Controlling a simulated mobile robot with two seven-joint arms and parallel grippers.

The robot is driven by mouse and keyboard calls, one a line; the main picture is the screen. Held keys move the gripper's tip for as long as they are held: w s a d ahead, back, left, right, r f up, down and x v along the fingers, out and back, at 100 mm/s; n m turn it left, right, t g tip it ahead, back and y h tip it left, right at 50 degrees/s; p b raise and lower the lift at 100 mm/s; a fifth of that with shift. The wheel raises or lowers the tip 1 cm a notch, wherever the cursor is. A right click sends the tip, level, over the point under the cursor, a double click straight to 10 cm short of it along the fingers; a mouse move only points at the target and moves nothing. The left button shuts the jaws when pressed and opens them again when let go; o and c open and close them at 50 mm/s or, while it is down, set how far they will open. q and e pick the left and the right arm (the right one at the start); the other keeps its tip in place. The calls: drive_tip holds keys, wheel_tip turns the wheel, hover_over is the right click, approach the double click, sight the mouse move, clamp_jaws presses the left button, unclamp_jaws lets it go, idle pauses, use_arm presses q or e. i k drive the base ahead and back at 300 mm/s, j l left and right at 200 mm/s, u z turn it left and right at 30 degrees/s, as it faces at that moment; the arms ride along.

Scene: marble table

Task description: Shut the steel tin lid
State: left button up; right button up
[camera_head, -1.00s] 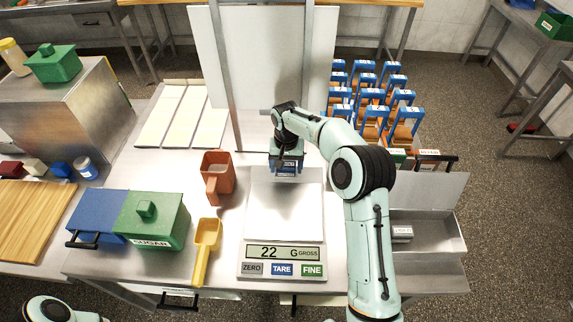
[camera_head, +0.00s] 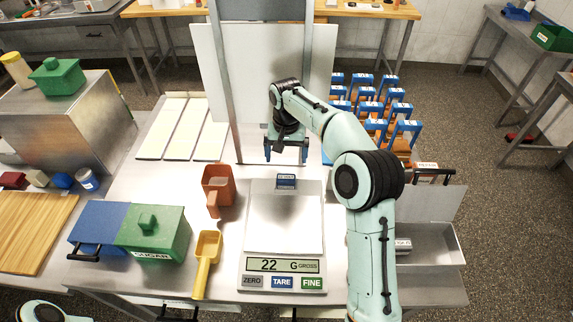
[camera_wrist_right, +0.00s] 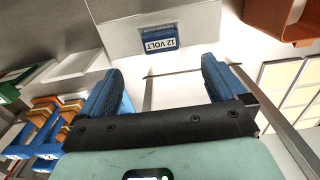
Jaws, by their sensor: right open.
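The steel tin (camera_head: 440,262) is at the right of the table, behind and right of my right arm. Its lid (camera_head: 432,203) stands raised at the back, and a small grey labelled block (camera_head: 403,244) shows inside. My arm covers the tin's left side. My right gripper (camera_head: 286,154) is open and empty, above the far edge of the scale, well left of the tin. In the right wrist view its two blue fingers (camera_wrist_right: 162,72) are apart with nothing between them. My left gripper is out of view.
A small blue block marked 12 VOLT (camera_head: 286,181) sits on the scale plate (camera_head: 284,225); the display reads 22. Blue-framed stands (camera_head: 368,105) are behind.

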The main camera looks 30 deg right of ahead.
sight(436, 203)
drive_tip(key=k, duration=1.5)
